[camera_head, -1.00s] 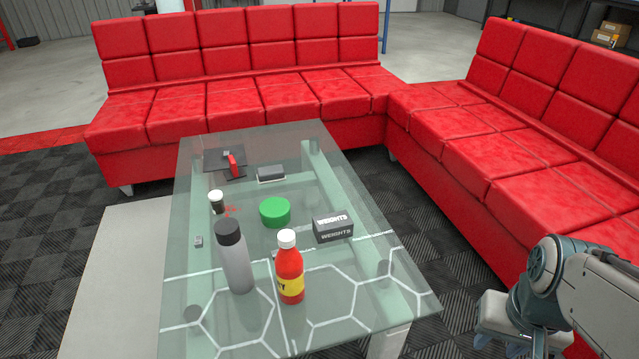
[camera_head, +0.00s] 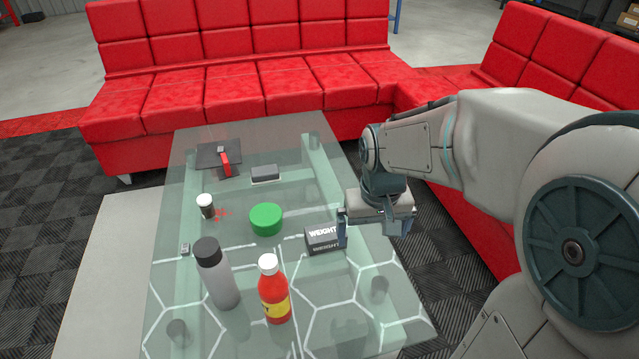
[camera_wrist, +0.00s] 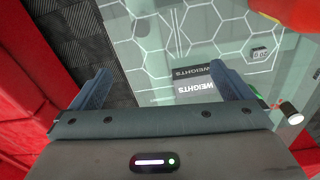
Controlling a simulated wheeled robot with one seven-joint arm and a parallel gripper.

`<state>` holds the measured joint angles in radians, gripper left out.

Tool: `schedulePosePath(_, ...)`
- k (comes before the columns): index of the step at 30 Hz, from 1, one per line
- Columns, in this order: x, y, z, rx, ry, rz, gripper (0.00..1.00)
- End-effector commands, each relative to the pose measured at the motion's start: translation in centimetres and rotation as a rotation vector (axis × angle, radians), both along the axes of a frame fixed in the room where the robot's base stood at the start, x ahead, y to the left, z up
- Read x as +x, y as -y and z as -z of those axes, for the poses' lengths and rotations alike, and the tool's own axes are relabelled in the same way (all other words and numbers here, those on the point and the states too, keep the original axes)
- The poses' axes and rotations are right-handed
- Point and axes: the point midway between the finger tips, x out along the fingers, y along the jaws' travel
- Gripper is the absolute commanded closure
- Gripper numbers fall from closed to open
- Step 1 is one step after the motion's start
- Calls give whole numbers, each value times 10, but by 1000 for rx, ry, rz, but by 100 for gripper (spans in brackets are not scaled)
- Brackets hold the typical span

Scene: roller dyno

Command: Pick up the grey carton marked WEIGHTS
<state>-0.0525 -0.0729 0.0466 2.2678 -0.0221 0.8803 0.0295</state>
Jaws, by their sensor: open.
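The grey carton marked WEIGHTS (camera_head: 322,240) lies on the glass table (camera_head: 330,330), right of a green round container (camera_head: 266,219). It has white lettering on its top and side. My gripper (camera_head: 376,240) is open at the carton's right, one finger overlapping the carton's right end in the head view. In the wrist view the carton (camera_wrist: 196,84) shows between the two spread fingers of the gripper (camera_wrist: 168,84), nearer the right finger. That finger hides part of its right end. I cannot tell whether they touch.
A red bottle (camera_head: 273,292) and a grey flask (camera_head: 217,275) stand at the table's front. A small white-and-black jar (camera_head: 206,206), a dark box (camera_head: 265,173) and a red-handled item (camera_head: 224,162) are farther back. Red sofas (camera_head: 240,95) border the table.

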Motion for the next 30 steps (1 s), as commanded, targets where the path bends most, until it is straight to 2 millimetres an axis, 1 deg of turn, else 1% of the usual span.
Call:
schedulePosePath(1,18,-10,-6,-3,-13,-24,0)
schedulePosePath(6,70,-40,0,-3,-39,-79,0)
schedulePosePath(9,95,-55,8,0,-52,-101,0)
schedulePosePath(12,113,-67,16,4,-61,-116,0)
schedulePosePath(15,124,-75,23,7,-66,-126,0)
schedulePosePath(17,128,-78,26,8,-68,-130,0)
schedulePosePath(20,131,-80,36,9,-71,-132,0)
schedulePosePath(23,131,-80,54,9,-73,-132,0)
schedulePosePath(27,130,-80,84,9,-73,-131,0)
schedulePosePath(30,131,-80,100,9,-72,-131,0)
